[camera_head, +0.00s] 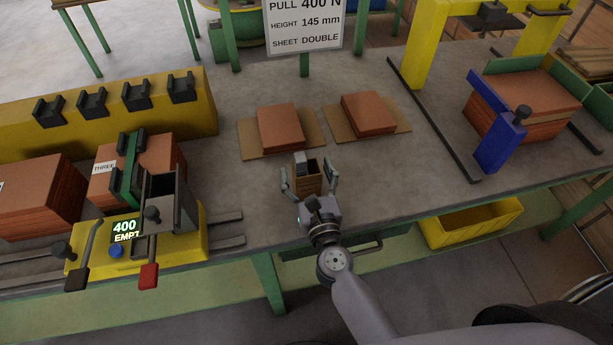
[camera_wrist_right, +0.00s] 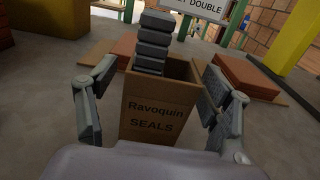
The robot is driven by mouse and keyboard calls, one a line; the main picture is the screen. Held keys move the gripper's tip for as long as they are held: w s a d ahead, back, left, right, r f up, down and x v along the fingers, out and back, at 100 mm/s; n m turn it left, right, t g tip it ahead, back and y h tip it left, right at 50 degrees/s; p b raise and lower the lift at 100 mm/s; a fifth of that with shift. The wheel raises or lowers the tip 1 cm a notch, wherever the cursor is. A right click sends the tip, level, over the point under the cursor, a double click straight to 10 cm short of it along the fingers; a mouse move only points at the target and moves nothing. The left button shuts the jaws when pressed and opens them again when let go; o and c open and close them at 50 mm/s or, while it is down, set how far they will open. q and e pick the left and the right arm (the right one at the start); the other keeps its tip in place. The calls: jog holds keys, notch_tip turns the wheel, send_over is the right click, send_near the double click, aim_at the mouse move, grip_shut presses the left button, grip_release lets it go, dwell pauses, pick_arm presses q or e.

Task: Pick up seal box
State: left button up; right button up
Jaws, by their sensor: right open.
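The seal box (camera_head: 308,182) is a small open-topped brown box near the front edge of the grey table. In the right wrist view the seal box (camera_wrist_right: 160,112) reads "Ravoquin SEALS", and a stack of dark grey seals (camera_wrist_right: 152,42) rises at its back left. My right gripper (camera_head: 309,178) is open, with one finger on each side of the box. In the right wrist view the fingers of the right gripper (camera_wrist_right: 160,108) flank the box, and small gaps seem to show; contact is hard to judge. My left gripper is not in view.
Two brown stacks (camera_head: 280,128) (camera_head: 368,113) lie on flat sheets behind the box. A yellow strapping machine (camera_head: 187,243) with a display and levers stands left. A blue clamp (camera_head: 500,140) stands right. A sign (camera_head: 305,25) stands at the back. A yellow bin (camera_head: 470,226) sits below the table.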

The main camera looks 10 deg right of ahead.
jog(key=shift+w, duration=0.25)
jog(key=shift+s, duration=0.1)
jog(key=shift+c, duration=0.5)
jog(key=c, duration=1.1)
jog(key=shift+c, duration=0.2)
jog(key=shift+r, duration=0.2)
notch_tip(320, 180, up, 20)
jog(key=p, duration=1.9)
jog(key=shift+f, duration=0.15)
jog(key=shift+f, duration=0.15)
